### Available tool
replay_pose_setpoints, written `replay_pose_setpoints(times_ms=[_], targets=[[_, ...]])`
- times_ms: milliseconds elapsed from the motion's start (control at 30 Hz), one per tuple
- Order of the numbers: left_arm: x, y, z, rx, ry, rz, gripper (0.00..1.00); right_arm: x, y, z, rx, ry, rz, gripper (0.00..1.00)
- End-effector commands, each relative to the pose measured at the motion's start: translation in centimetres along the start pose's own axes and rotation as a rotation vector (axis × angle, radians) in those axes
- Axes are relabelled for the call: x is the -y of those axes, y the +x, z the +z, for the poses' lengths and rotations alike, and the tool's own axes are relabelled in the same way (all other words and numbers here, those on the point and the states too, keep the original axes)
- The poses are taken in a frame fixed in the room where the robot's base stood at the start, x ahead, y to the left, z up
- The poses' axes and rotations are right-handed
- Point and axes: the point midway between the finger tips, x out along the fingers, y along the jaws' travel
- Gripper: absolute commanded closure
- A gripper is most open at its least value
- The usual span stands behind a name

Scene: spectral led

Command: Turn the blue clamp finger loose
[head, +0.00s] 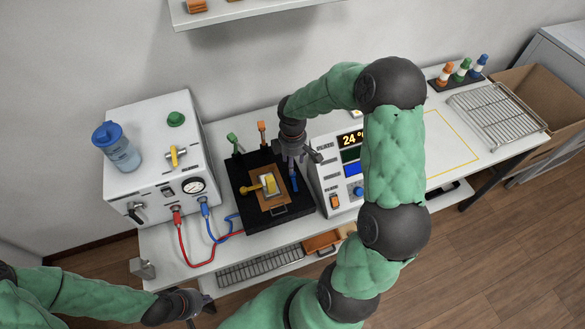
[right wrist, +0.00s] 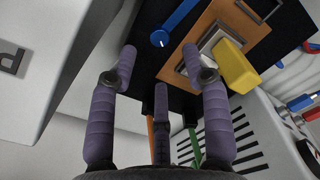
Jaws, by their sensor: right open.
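The blue clamp finger (right wrist: 178,22) lies at the edge of the black fixture (right wrist: 150,60) in the right wrist view, its round knob end between and just beyond my fingertips. In the head view a small blue part of it (head: 294,181) shows beside the wooden plate. My right gripper (right wrist: 160,52) is open and empty. In the head view it (head: 303,157) hangs over the right rear of the fixture. A yellow clamp finger (right wrist: 236,66) lies across the pale piece on the plate. My left gripper (head: 200,304) is low at the front left, apart from the table's things; its jaws are unclear.
Green and orange clamp fingers (head: 262,131) stand upright at the fixture's back. A white box with a gauge (head: 160,150) stands left, with red and blue cables in front. A display unit (head: 335,185) stands close on the right. A wire rack (head: 497,110) is farther right.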

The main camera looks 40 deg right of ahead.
Motion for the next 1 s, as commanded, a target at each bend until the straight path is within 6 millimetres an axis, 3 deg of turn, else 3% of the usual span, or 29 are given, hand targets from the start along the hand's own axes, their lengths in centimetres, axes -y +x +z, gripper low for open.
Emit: replay_pose_setpoints(times_ms=[100,333,1000], targets=[[0.0,0.0,0.0,0.0,0.0,0.0,1.0,-0.1,-2.2,-0.1,-0.003,0.0,0.004,0.52],[0.0,0.0,0.0,0.0,0.0,0.0,1.0,0.0,-4.6,-0.1,-0.001,-0.001,0.001,0.52],[0.0,0.0,0.0,0.0,0.0,0.0,1.0,0.0,-5.0,0.0,0.0,0.0,0.0,0.52]])
